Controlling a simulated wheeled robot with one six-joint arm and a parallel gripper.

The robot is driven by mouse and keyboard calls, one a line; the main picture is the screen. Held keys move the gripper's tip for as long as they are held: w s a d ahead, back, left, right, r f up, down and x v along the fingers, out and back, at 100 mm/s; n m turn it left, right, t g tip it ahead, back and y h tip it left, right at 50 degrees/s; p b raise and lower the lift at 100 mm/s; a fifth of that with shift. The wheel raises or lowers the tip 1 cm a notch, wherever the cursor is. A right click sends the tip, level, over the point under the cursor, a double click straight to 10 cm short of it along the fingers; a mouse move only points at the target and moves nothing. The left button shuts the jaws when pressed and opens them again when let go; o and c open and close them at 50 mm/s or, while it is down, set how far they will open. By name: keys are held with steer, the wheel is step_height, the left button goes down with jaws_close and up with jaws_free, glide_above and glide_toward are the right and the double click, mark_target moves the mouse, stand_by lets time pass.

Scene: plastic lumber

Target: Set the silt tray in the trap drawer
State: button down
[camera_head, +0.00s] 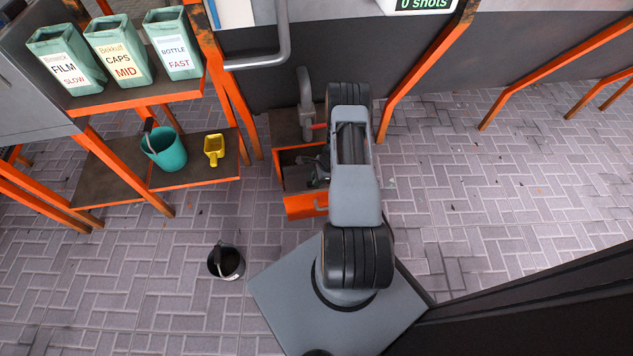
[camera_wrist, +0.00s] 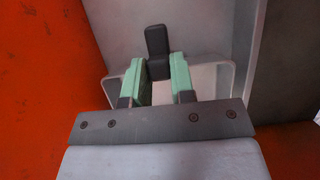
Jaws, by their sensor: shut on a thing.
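The trap drawer is pulled out low beside the dark machine, with an orange front (camera_head: 306,205). In the wrist view its orange wall (camera_wrist: 45,80) fills the left. My gripper (camera_head: 316,170) is over the open drawer, partly hidden by my arm. In the wrist view my gripper (camera_wrist: 157,65) has its green pads closed on a dark upright grip. The pale silt tray (camera_wrist: 224,76) shows behind and around the pads, with the dark grip (camera_wrist: 156,40) rising from it. Whether the tray rests on the drawer floor cannot be told. The tray is not clear in the head view.
A grey pipe (camera_head: 306,105) stands just behind the drawer. An orange-edged shelf to the left holds a teal bucket (camera_head: 165,148) and a yellow scoop (camera_head: 214,147). A black bucket (camera_head: 227,262) stands on the paving front left.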

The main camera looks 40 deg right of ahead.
mark_target(322, 187)
steer(key=shift+f, duration=0.8)
steer(key=shift+f+b, duration=0.2)
steer(key=shift+b, duration=0.2)
steer(key=c, duration=1)
jaws_free()
steer(key=shift+o, duration=0.2)
steer(key=w+p+v, duration=0.1)
steer(key=p+v, duration=0.2)
steer(key=v, duration=0.3)
steer(key=s+d+p, duration=0.1)
steer(key=s+d, duration=0.5)
steer(key=d, duration=0.4)
steer(key=shift+d+f, duration=0.25)
steer(key=shift+d, duration=0.05)
steer(key=shift+s, duration=0.1)
